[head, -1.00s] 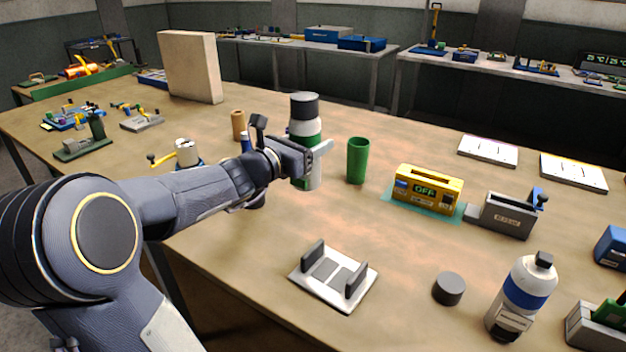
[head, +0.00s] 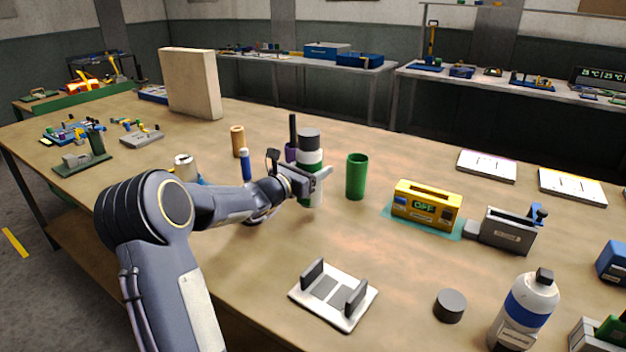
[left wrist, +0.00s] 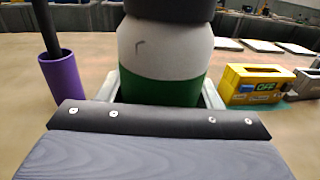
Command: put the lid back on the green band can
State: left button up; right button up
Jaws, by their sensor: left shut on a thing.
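The green band can (head: 311,157) is white with a green band and a wide dark grey cap-like top (head: 309,138). My left gripper (head: 318,182) is shut on its body, at the green band. The can looks upright; whether its base touches the table is hidden. In the left wrist view the can (left wrist: 165,55) stands between the fingers, with the dark top at the upper edge. A loose dark grey round lid (head: 449,305) lies on the table at the front right. A blue band can (head: 528,300) beside it shows a narrow black nozzle on top. My right gripper is not in view.
A green cup (head: 357,177) stands just right of the held can. A purple cup (left wrist: 64,80) with a dark stick is near it. A yellow box (head: 427,205), a grey device (head: 507,231) and a white cradle (head: 333,293) stand on the table (head: 240,280). The middle front is fairly clear.

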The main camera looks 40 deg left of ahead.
pick_arm(q)
jog(key=shift+w+a+f, duration=0.15)
jog(key=shift+w+f, duration=0.1)
jog(key=shift+f, duration=1.5)
jog(key=shift+f+b, duration=0.2)
jog(key=shift+b, duration=0.25)
jog(key=o, duration=1.6)
jog(key=shift+o, duration=0.2)
jog(key=shift+r, duration=0.1)
